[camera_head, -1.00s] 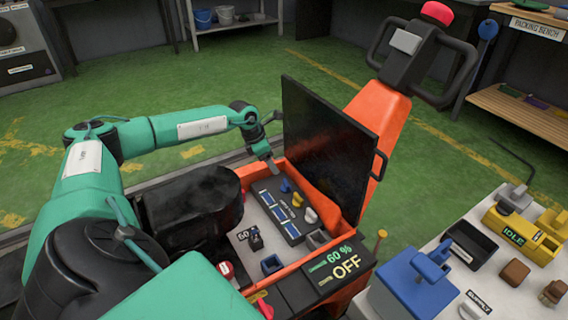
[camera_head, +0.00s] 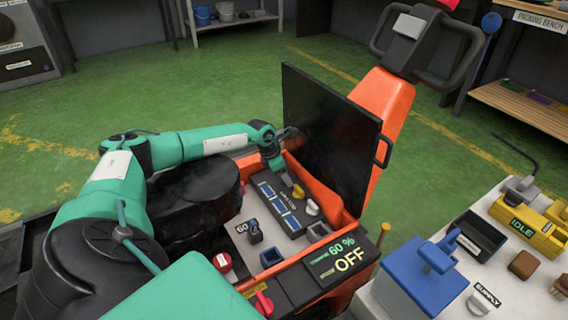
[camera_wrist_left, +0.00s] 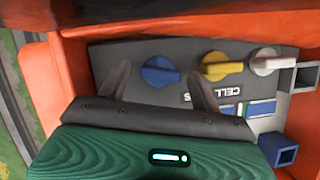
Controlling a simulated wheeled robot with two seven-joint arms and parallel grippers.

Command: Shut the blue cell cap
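The blue cell cap (camera_wrist_left: 160,72) shows in the left wrist view on a dark grey cell panel (camera_wrist_left: 110,60), beside a yellow cap (camera_wrist_left: 222,66) and a white cap (camera_wrist_left: 272,62). My left gripper (camera_wrist_left: 158,70) is open, with one finger on each side of the blue cap; contact cannot be told. In the head view my left gripper (camera_head: 284,174) is at the far end of the panel and hides the blue cap. The yellow cap (camera_head: 298,191) and white cap (camera_head: 312,207) show there. My right gripper is not in view.
The panel sits in an orange vehicle bay (camera_head: 345,222) with a raised black lid (camera_head: 330,130) close to the right of my gripper. A display (camera_head: 345,258) reads 60 % and OFF. A bench with a blue box (camera_head: 420,278) stands at the right.

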